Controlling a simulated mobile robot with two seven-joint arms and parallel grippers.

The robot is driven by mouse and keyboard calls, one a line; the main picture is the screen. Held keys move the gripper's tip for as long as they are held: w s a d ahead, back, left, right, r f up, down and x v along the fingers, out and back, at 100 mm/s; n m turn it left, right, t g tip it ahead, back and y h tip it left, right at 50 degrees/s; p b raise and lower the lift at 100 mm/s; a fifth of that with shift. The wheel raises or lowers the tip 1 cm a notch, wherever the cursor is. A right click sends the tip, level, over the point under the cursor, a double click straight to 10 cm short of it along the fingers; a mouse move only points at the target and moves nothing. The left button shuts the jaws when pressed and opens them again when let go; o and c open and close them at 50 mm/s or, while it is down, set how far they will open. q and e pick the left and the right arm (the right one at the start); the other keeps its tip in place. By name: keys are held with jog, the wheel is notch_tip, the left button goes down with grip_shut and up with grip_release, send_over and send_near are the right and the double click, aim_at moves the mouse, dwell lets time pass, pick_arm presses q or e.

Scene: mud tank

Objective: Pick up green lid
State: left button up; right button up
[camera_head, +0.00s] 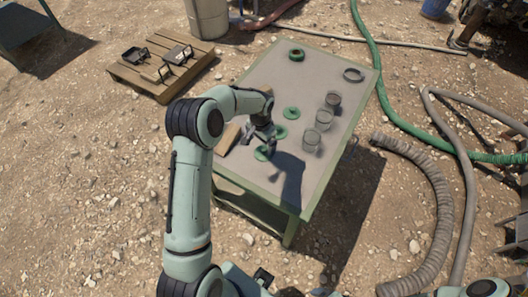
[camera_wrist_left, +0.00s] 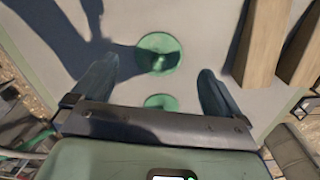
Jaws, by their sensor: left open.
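Several round green lids lie flat on the grey table top (camera_head: 262,88). In the head view one lid (camera_head: 264,153) is nearest the front, another (camera_head: 281,132) lies just behind it, and a third (camera_head: 291,112) is farther back. My left gripper (camera_head: 262,139) is above the table by the two nearer lids, open and empty. In the left wrist view one knobbed lid (camera_wrist_left: 158,54) shows whole, ahead of and between the fingers (camera_wrist_left: 155,78). A second lid (camera_wrist_left: 161,102) is partly hidden by the gripper body. My right gripper is not in view.
Wooden blocks (camera_wrist_left: 262,40) lie beside the left gripper. A green ring-like thing (camera_head: 296,55) and a grey ring (camera_head: 353,75) are at the back. Hoses (camera_head: 436,190) lie right of the table.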

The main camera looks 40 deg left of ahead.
aim_at(262, 151)
pick_arm(q)
jog(key=shift+w+f+p, duration=0.15)
jog(key=shift+w+f, duration=0.05)
jog(key=shift+f, duration=1.35)
jog(key=shift+w+f+p, duration=0.15)
jog(key=shift+f, duration=1.4)
jog(key=c, duration=0.9)
